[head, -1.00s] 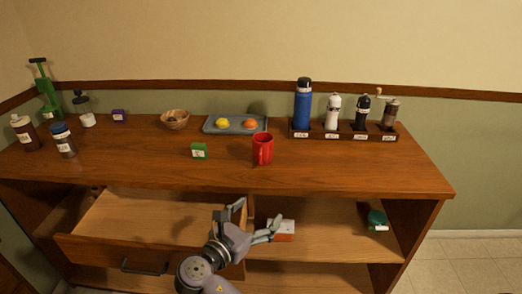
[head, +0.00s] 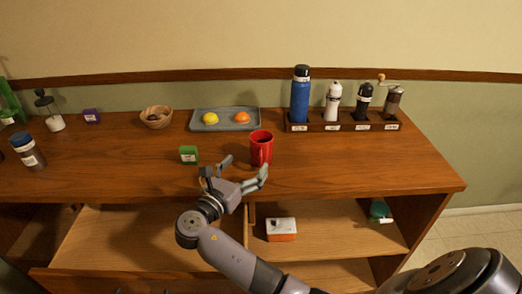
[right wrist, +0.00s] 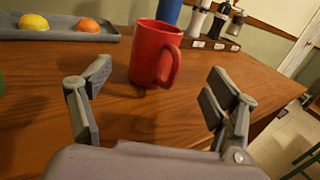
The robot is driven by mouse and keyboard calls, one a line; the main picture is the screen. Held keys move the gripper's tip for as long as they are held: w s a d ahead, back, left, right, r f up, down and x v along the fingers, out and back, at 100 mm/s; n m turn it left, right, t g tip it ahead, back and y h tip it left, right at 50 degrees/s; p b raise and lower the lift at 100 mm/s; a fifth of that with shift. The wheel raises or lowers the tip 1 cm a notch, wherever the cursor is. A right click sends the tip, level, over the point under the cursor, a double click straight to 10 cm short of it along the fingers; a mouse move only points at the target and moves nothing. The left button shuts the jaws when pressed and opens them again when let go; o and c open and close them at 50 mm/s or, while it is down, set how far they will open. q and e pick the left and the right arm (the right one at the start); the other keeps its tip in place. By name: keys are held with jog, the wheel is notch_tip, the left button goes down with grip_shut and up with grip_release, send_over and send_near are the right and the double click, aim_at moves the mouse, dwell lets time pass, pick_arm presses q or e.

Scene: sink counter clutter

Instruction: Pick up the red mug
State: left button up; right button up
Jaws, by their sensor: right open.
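The red mug (head: 260,149) stands upright on the wooden counter, near its front middle. In the right wrist view the red mug (right wrist: 154,54) is ahead of the fingers, between them in the picture, with its handle on the right. My right gripper (head: 246,171) is open and empty, just in front of the mug and a little left of it in the head view. In the right wrist view the open fingers (right wrist: 155,90) are spread wide and the mug appears beyond them. My left gripper is not in view.
A small green box (head: 188,154) stands left of the mug. A grey tray (head: 218,127) with a lemon and an orange is behind. A rack (head: 345,127) with a blue bottle (head: 300,95) and grinders stands behind right. An open drawer (head: 130,240) juts out below.

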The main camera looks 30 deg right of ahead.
aim_at(257, 151)
jog(key=x, duration=0.3)
jog(key=shift+w+d+f, duration=0.1)
jog(key=shift+w+d, duration=0.15)
jog(key=shift+x, duration=1.45)
jog(key=x, duration=0.3)
jog(key=shift+w+d+f+p, duration=0.1)
jog(key=shift+w+f+p, duration=0.15)
jog(key=shift+w+p, duration=0.1)
jog(key=shift+w+d, duration=0.1)
jog(key=shift+d, duration=0.2)
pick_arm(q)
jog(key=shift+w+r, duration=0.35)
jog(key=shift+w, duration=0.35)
pick_arm(e)
jog(key=shift+a, duration=0.1)
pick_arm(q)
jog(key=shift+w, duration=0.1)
pick_arm(e)
jog(key=c, duration=1.5)
